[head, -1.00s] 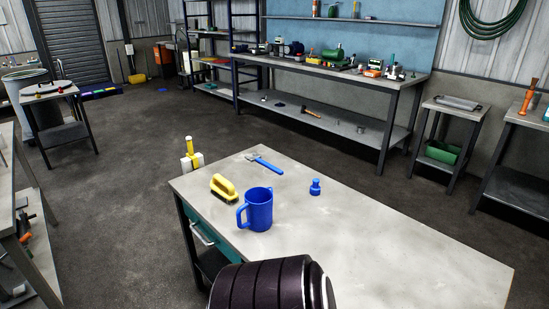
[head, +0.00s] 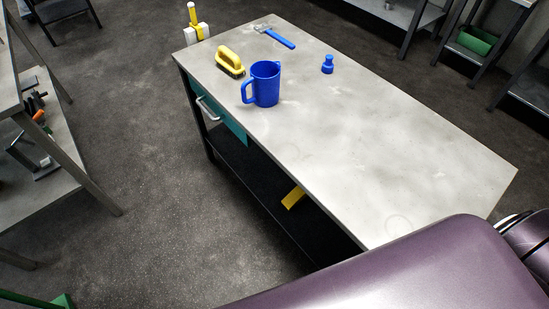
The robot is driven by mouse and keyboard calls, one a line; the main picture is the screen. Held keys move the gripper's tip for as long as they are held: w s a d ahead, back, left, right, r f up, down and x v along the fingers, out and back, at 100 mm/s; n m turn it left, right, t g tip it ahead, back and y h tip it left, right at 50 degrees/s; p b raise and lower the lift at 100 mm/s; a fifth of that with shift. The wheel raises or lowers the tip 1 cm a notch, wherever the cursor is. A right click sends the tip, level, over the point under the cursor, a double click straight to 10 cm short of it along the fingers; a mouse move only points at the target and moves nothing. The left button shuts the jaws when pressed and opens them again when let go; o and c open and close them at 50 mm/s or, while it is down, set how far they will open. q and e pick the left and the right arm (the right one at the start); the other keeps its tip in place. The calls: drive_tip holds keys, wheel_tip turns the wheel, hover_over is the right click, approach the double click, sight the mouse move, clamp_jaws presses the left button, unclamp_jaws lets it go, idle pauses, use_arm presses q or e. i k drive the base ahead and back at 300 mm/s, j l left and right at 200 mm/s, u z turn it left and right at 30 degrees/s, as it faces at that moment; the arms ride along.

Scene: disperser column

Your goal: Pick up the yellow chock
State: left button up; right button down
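A small yellow piece (head: 294,197), probably the chock, lies on the dark lower shelf (head: 262,185) of the workbench, near its open front side. Its shape is only partly clear from here, and the shelf's right part is hidden by the tabletop and my arm. Neither gripper is in view. A large purple link of my own arm fills the lower right of the head view.
The grey benchtop (head: 370,130) holds a blue jug (head: 266,84), a yellow-handled brush (head: 230,62), a blue-handled tool (head: 277,37) and a blue bottle (head: 327,64). A teal drawer (head: 226,122) sits below. Another bench (head: 75,180) stands left; floor between is clear.

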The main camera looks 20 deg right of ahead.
sight(296, 197)
drive_tip(key=z, duration=0.9)
